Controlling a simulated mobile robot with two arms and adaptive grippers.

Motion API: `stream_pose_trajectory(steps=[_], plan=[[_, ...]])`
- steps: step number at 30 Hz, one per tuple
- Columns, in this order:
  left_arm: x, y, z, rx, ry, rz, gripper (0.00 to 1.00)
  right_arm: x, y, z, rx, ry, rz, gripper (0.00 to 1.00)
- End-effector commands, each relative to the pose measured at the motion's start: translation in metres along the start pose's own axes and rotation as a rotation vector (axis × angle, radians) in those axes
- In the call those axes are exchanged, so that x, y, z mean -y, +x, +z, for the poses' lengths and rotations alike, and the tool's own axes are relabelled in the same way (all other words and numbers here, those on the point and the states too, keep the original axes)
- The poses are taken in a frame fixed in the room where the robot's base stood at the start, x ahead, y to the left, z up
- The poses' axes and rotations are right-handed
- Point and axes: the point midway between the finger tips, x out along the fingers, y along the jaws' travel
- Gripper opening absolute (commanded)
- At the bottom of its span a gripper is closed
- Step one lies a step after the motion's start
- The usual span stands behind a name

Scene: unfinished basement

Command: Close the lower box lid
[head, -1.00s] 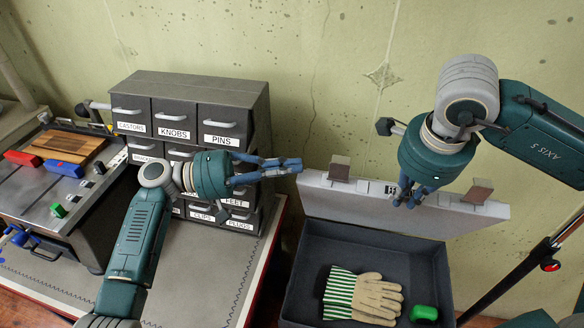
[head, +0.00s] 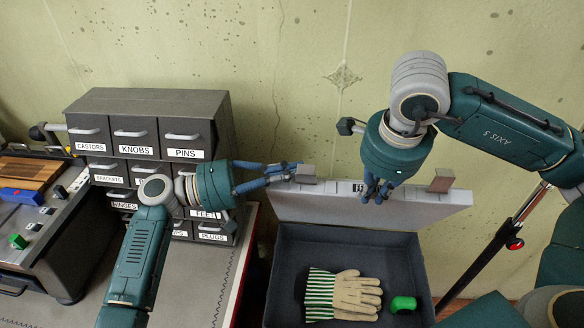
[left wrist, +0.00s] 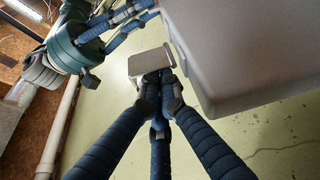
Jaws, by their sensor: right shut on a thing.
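The dark grey box (head: 281,270) stands at bottom centre in the head view. Its light grey lid (head: 320,211) is open, standing up along the back edge. Two brownish latch tabs stick up from the lid's top edge, a left tab (head: 306,174) and a right tab (head: 441,180). My right gripper (head: 376,196) is shut on the lid's top edge between the tabs. My left gripper (head: 294,168) has its fingertips beside the left tab. In the left wrist view its fingers converge just below the tab (left wrist: 150,62); whether they hold it is unclear.
Striped gloves (head: 342,294) and a green object (head: 403,304) lie in the box. A labelled drawer cabinet (head: 150,100) stands on the left bench, behind my left arm. A dark stand (head: 490,245) with a red knob is right of the box. The wall is close behind.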

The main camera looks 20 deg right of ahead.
Motion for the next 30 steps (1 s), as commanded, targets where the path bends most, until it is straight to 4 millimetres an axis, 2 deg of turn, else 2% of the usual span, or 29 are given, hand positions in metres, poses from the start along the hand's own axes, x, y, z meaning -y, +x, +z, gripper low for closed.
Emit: stream_pose_trajectory(steps=[4,11,12,14,15,30], plan=[[0.0049,-0.0051,0.0146,0.001,0.033,0.012,0.00,-0.0014,0.0033,-0.0010,-0.005,0.001,0.007,0.00],[0.0046,-0.0053,0.0142,0.001,0.035,0.012,0.00,-0.0012,0.0032,-0.0013,-0.006,0.002,0.006,0.00],[0.0046,-0.0053,0.0141,0.001,0.035,0.012,0.00,-0.0012,0.0032,-0.0013,-0.006,0.002,0.006,0.18],[0.0045,-0.0054,0.0140,0.001,0.035,0.012,0.00,-0.0011,0.0032,-0.0013,-0.006,0.002,0.006,0.30],[0.0045,-0.0054,0.0140,0.000,0.035,0.012,0.00,-0.0011,0.0033,-0.0013,-0.006,0.002,0.006,0.32],[0.0040,-0.0055,0.0136,0.000,0.035,0.012,0.00,0.0004,-0.0011,-0.0007,-0.003,0.003,0.000,0.32]])
